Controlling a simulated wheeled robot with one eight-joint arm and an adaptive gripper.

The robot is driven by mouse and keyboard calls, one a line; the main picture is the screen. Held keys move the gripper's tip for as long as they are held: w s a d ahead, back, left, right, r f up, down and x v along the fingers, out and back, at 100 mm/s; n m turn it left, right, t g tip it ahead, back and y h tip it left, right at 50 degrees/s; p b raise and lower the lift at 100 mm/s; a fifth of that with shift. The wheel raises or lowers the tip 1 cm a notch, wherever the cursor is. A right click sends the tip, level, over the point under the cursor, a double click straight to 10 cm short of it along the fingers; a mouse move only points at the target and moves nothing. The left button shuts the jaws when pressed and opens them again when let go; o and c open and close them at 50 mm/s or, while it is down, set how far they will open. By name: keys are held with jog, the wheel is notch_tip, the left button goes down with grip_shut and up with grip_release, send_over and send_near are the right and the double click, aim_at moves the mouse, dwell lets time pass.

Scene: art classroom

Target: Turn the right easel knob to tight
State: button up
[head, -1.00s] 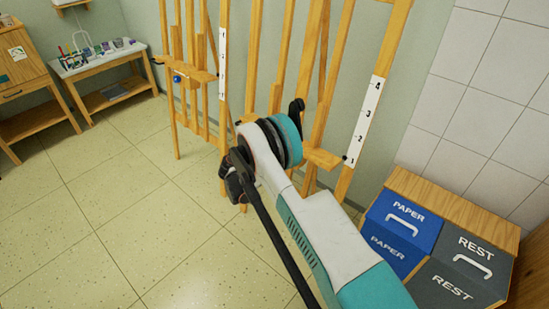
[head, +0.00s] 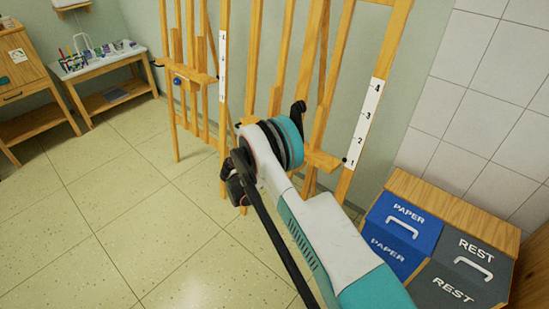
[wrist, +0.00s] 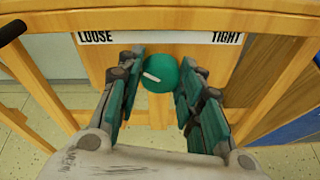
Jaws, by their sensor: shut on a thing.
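The teal round knob (wrist: 161,74) is in the upper middle of the wrist view, on the wooden easel. Its white mark points left and slightly up, toward the LOOSE end. A white strip (wrist: 160,38) above it reads LOOSE at left and TIGHT at right. My gripper (wrist: 159,68) is shut on the knob, with one teal-padded finger at its left and one at its right. In the head view the right easel (head: 340,110) stands behind my arm. My arm hides the knob and the gripper there.
The left easel (head: 223,110) with a blue knob (head: 178,81) stands beside the right one. A blue PAPER bin (head: 400,225) and a grey REST bin (head: 460,270) are at the lower right. A supply table (head: 95,70) is at the far left. The floor at left is clear.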

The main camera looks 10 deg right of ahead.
jog(key=m+t, duration=0.1)
jog(key=m, duration=0.5)
jog(key=m+t, duration=0.2)
jog(key=m, duration=0.4)
jog(key=m+t, duration=0.1)
jog(key=m, duration=0.6)
jog(key=shift+s+d+f+t, duration=0.15)
jog(key=shift+s+f+t, duration=0.1)
jog(key=shift+f+t, duration=0.1)
dwell(0.4)
jog(key=o, duration=1.1)
jog(key=shift+c, duration=0.2)
jog(key=v, duration=0.8)
